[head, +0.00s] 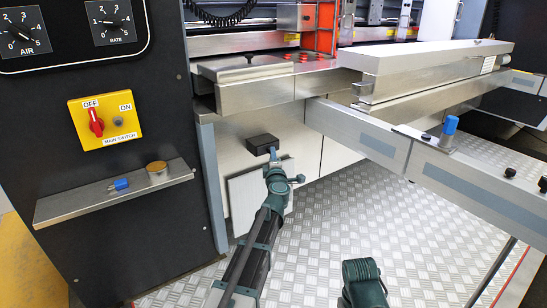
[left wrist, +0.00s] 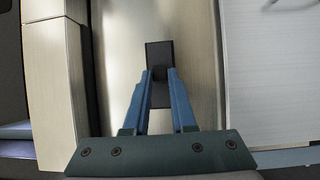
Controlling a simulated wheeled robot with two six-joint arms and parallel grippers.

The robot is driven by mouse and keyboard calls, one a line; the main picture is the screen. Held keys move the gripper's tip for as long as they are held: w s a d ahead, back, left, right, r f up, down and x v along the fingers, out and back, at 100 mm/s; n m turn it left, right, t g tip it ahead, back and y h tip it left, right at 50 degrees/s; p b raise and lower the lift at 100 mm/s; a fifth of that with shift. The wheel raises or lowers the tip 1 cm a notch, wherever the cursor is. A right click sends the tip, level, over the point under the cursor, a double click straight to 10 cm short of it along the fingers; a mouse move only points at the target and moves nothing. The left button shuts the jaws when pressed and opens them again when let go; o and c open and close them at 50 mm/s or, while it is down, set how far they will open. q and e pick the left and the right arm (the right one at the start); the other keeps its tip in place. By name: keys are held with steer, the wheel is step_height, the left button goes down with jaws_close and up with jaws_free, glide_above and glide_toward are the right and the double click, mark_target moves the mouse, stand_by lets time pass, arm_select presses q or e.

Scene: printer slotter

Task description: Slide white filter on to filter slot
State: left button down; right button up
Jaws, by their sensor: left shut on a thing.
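My left gripper (head: 272,155) reaches up to the front of the machine, and its blue fingers are shut on a black handle (head: 263,143). In the left wrist view the fingers (left wrist: 160,73) close around the lower part of this black block (left wrist: 159,52), which stands in front of a pale metal face. A pale, tilted panel (head: 243,198) shows behind and below the gripper, partly hidden by my arm. I cannot tell for sure whether this panel is the white filter or whether it joins the handle. The slot is not clearly visible. A dark green part of my right arm (head: 363,285) shows at the bottom, its fingers not visible.
A dark control panel with a yellow main switch (head: 104,121) and a small metal shelf (head: 115,194) stands at left. Metal beams (head: 380,145) with a blue knob (head: 449,126) cross at right. The checkered metal floor (head: 335,220) below is mostly clear.

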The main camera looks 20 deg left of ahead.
arm_select(q)
steer(key=shift+a, duration=0.15)
stand_by(0.6)
steer(key=c, duration=0.7)
jaws_free()
steer(key=shift+o, duration=0.2)
steer(key=v, duration=1.3)
steer(key=shift+s+d, duration=0.25)
steer(key=shift+s, duration=0.05)
